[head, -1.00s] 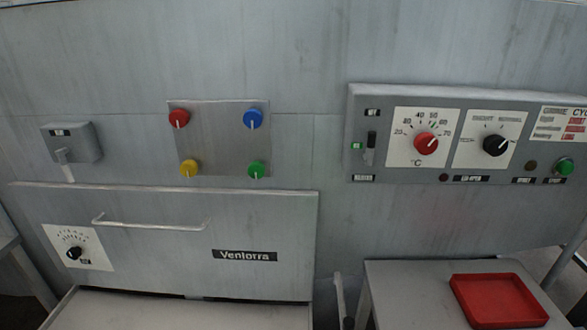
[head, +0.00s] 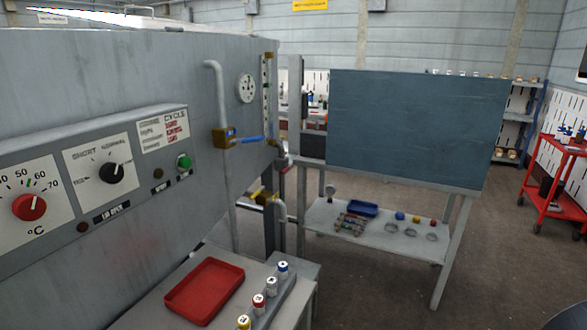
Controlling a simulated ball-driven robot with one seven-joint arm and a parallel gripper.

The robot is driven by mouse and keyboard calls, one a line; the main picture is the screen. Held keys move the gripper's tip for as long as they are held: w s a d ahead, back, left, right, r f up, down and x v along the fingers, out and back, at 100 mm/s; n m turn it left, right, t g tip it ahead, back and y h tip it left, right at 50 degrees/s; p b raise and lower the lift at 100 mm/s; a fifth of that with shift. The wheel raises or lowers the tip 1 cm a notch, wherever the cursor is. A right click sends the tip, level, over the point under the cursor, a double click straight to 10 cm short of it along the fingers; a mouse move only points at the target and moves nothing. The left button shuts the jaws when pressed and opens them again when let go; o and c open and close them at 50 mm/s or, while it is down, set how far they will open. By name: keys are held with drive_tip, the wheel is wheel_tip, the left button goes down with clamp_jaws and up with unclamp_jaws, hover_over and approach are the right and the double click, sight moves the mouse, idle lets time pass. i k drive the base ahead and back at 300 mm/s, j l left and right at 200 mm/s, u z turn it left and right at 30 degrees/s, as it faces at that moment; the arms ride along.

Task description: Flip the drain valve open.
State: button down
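Two valves show at the right end of the grey machine (head: 150,80), and no readable label tells which is the drain valve. The upper one has a brass body (head: 222,138) on a vertical grey pipe (head: 219,95). Its blue lever (head: 248,139) points right, roughly level. The lower one has a brass body (head: 265,198) with a small yellow handle (head: 256,191), near a bent pipe close to the floor side. The lower valve is small and its handle position is hard to tell. My gripper is not in view.
A control panel (head: 100,175) with knobs fronts the machine. Below it, a table (head: 150,310) holds a red tray (head: 205,290) and a rack of capped cylinders (head: 271,290). A blue-grey board (head: 415,130) stands over a bench (head: 375,235). A red cart (head: 560,190) is at right. Floor between is clear.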

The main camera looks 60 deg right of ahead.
sight(289, 166)
drive_tip(key=i+l+z, duration=0.1)
drive_tip(key=z, duration=0.35)
drive_tip(key=i+l+z, duration=0.1)
drive_tip(key=z, duration=0.4)
drive_tip(key=i+z, duration=0.1)
drive_tip(key=z, duration=0.35)
drive_tip(key=i+j, duration=0.15)
drive_tip(key=i, duration=1.25)
drive_tip(key=l+z, duration=0.05)
